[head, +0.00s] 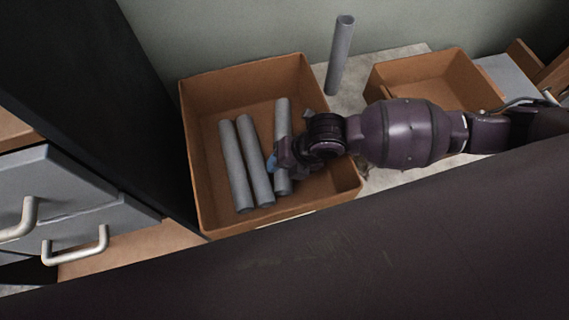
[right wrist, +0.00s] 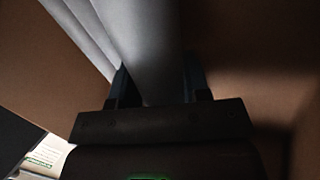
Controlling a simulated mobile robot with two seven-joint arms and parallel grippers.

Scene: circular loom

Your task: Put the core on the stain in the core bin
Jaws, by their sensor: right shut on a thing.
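A brown open bin (head: 195,100) stands left of centre in the head view. Two grey cores, one at the left (head: 234,165) and one beside it (head: 254,160), lie side by side in it. My right gripper (head: 276,163) reaches into the bin from the right, shut on a third grey core (head: 282,115), roughly parallel to these two. In the right wrist view this core (right wrist: 150,50) sits between the two fingers. I cannot tell whether it touches the bin floor. My left gripper is not in view. No stain can be made out clearly.
Another grey core (head: 340,55) stands near the wall behind the bin. A smaller brown box (head: 420,88) is at the right, behind my right arm. Grey drawers with handles (head: 75,243) are at the left, beside a dark upright panel (head: 100,90).

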